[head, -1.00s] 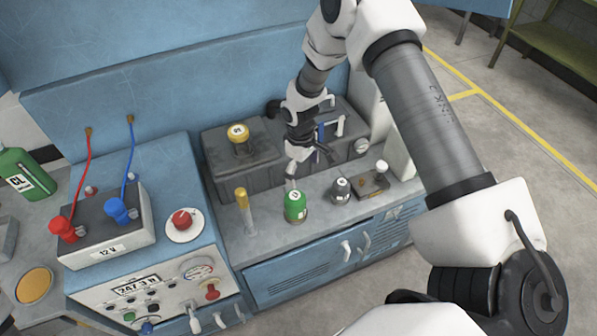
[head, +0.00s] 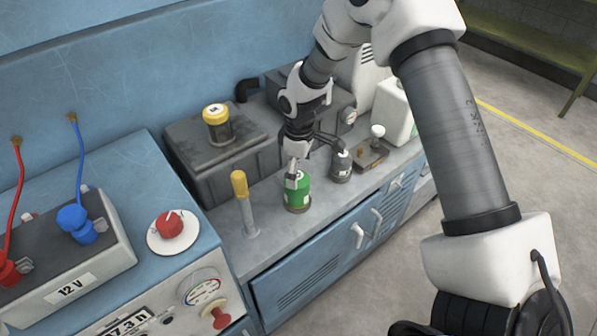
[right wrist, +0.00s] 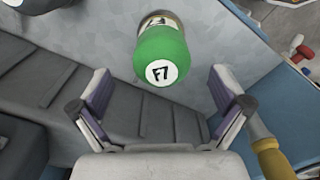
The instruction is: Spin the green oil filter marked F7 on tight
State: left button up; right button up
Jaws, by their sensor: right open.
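The green oil filter (head: 298,192) stands on the grey bench top. Its white F7 label faces the camera in the right wrist view (right wrist: 161,73). My right gripper (head: 292,180) is just at the filter's upper left in the head view. In the right wrist view the gripper (right wrist: 160,110) is open, and the filter shows beyond the fingertips, roughly centred between them. No touch between fingers and filter is visible. My left gripper is in neither view.
A yellow-topped post (head: 245,205) stands left of the filter. A dark grey canister (head: 341,165) stands to its right. Behind is a dark block with a yellow cap (head: 216,113). A battery box (head: 70,250) and a red knob (head: 170,225) are at left.

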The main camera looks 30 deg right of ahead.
jog(key=f, duration=0.5)
jog(key=shift+w+a+f, duration=0.15)
jog(key=shift+a+f, duration=0.1)
jog(key=shift+f, duration=0.1)
jog(key=shift+d+f, duration=0.1)
jog(key=shift+f, duration=0.15)
jog(key=c, duration=1.5)
jog(key=shift+r+m+p, duration=0.2)
jog(key=shift+m+p, duration=0.1)
jog(key=shift+p, duration=0.2)
jog(key=m+p, duration=0.2)
jog(key=shift+m, duration=1)
jog(key=shift+f+m, duration=0.25)
jog(key=shift+m, duration=0.05)
